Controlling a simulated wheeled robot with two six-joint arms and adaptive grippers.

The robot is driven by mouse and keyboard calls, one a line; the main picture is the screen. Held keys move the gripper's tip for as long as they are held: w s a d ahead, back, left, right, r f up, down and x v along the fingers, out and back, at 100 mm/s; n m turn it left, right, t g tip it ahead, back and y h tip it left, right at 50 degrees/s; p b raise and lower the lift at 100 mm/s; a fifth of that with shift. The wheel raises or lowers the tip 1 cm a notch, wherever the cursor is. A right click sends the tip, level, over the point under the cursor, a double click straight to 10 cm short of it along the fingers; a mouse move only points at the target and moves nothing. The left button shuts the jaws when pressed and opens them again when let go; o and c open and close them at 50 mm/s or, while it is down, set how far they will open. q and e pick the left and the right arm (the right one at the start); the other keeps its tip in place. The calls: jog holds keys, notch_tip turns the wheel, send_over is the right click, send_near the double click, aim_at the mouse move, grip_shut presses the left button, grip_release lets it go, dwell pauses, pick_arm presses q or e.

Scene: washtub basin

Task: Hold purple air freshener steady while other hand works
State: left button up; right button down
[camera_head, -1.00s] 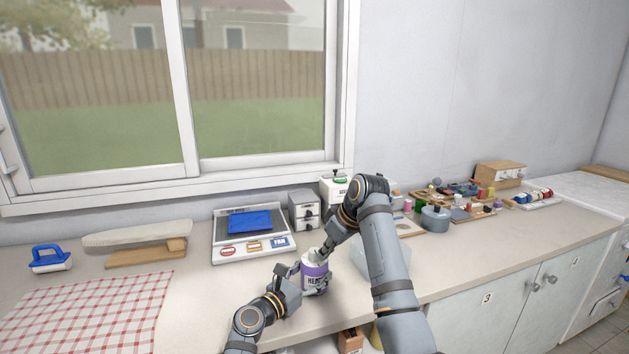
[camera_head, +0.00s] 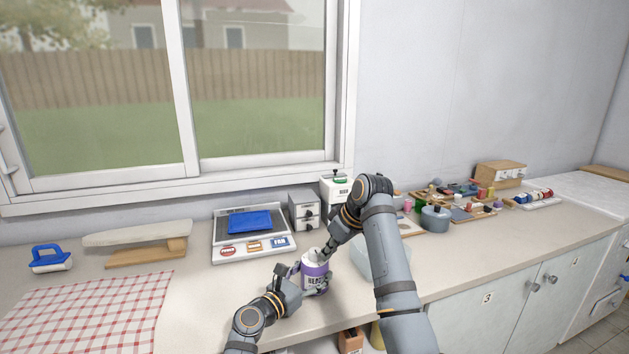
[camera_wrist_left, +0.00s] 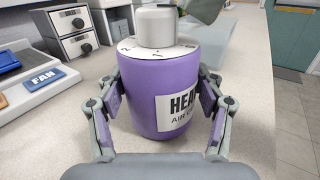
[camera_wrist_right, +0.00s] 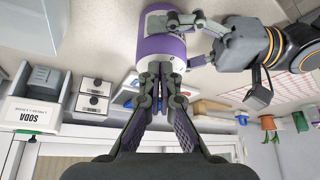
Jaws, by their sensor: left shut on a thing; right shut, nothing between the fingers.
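The purple air freshener (camera_head: 314,279) stands upright on the counter, with a white top and a white label. In the left wrist view the purple air freshener (camera_wrist_left: 165,95) sits between the fingers of my left gripper (camera_wrist_left: 160,110), which is shut on its sides. My right gripper (camera_wrist_right: 160,72) is shut and empty, its fingertips together at the top edge of the air freshener (camera_wrist_right: 160,45). In the head view my right gripper (camera_head: 323,252) points down at the white top. I cannot tell whether the fingertips touch it.
A white panel with FAN button (camera_head: 279,242) and a grey drawer unit (camera_head: 304,210) stand behind. A pale bowl (camera_head: 365,262) is right of the air freshener, partly behind my right arm. A checked cloth (camera_head: 85,315) and an ironing board (camera_head: 135,233) lie left.

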notch_tip(320, 180, up, 6)
dwell(0.5)
jog(key=shift+d, duration=0.1)
pick_arm(q)
jog(key=o, duration=1.4)
jog(key=shift+o, duration=0.2)
